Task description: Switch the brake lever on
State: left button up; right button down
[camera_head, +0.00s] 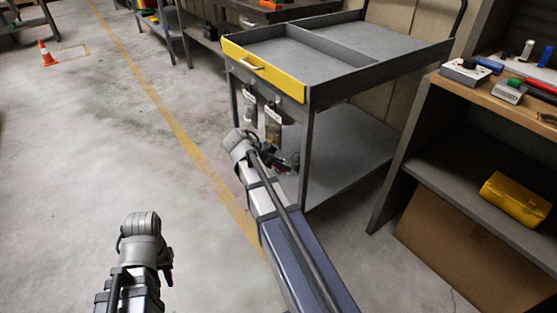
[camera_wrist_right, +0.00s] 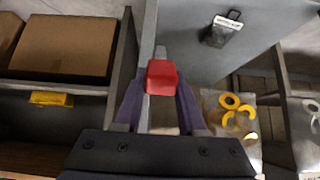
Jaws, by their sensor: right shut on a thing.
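A red block (camera_wrist_right: 161,77) sits between the fingertips of my right gripper (camera_wrist_right: 160,95) in the right wrist view. It looks like the grip of the brake lever, and a narrow grey piece shows just beyond it. In the head view my right gripper (camera_head: 284,160) is at the front of the grey cart (camera_head: 380,50), below its yellow-fronted tray and beside the hanging tags. The red block is hidden there. My left gripper (camera_head: 166,263) is low at the left, away from the cart, and its fingers are too small to judge.
Tags (camera_head: 272,125) hang from the cart's front. A wooden-topped bench (camera_head: 545,105) stands at the right with tools on top and a yellow case (camera_head: 515,199) on its shelf. A traffic cone (camera_head: 47,54) stands far left.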

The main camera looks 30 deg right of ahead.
jog(key=shift+d+r+y+p, duration=0.2)
jog(key=shift+y+p, duration=0.1)
dwell(0.4)
jog(key=shift+c, duration=2.4)
grip_release()
jog(key=p+v, duration=0.6)
jog(key=v, duration=0.1)
jog(key=shift+a+r, duration=0.2)
jog(key=shift+r, duration=0.1)
jog(key=shift+w, duration=0.1)
